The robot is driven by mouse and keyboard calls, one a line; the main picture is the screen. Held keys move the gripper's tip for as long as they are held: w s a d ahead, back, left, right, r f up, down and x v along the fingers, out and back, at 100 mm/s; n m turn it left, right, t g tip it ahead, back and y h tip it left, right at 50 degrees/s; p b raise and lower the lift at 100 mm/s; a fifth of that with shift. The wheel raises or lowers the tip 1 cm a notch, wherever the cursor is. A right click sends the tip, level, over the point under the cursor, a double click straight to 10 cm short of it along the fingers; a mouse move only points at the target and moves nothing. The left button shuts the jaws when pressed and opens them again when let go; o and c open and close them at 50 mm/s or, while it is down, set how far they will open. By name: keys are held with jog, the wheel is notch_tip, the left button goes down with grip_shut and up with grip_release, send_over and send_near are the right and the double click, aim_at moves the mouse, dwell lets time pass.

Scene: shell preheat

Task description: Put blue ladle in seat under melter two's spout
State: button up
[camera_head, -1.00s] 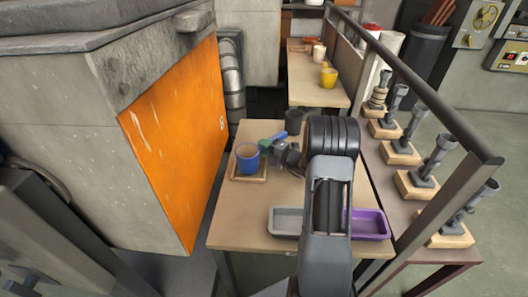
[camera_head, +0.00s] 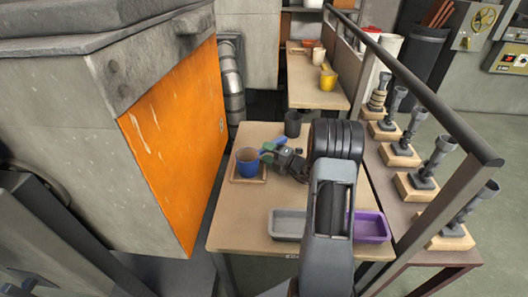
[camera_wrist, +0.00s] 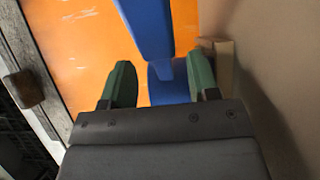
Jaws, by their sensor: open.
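The blue ladle (camera_head: 247,166) stands upright on a square wooden base (camera_head: 236,180) at the left of the near table. Whether a finger touches the handle I cannot tell. I cannot make out a numbered melter or a spout.
A large grey block with an orange panel (camera_head: 185,140) stands close on the left. A dark cup (camera_head: 292,123), a grey tray (camera_head: 287,225) and a purple tray (camera_head: 371,227) are on the table. A rail (camera_head: 420,88) runs along the right. A yellow cup (camera_head: 327,81) stands farther back.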

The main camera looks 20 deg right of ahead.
jog(key=p+v, duration=0.1)
jog(key=v, duration=0.8)
jog(key=shift+s+d, duration=0.1)
jog(key=shift+s, duration=0.1)
jog(key=s+a+r+n+g, duration=0.35)
jog(key=a+n+g, duration=0.25)
jog(key=a+n, duration=0.45)
jog(key=s+a+r+n+g, duration=0.2)
jog(key=s+a+n+g, duration=0.45)
jog(key=n, duration=0.65)
jog(key=s+a+r+n+h, duration=0.1)
jog(key=s+r+n+h, duration=0.1)
jog(key=n, duration=1)
jog(key=s+a+r+n+h, duration=0.1)
jog(key=s+n+h, duration=0.4)
jog(key=n, duration=0.7)
jog(key=shift+s+r+h, duration=0.35)
jog(key=shift+r+h, duration=0.1)
jog(key=shift+h, duration=0.75)
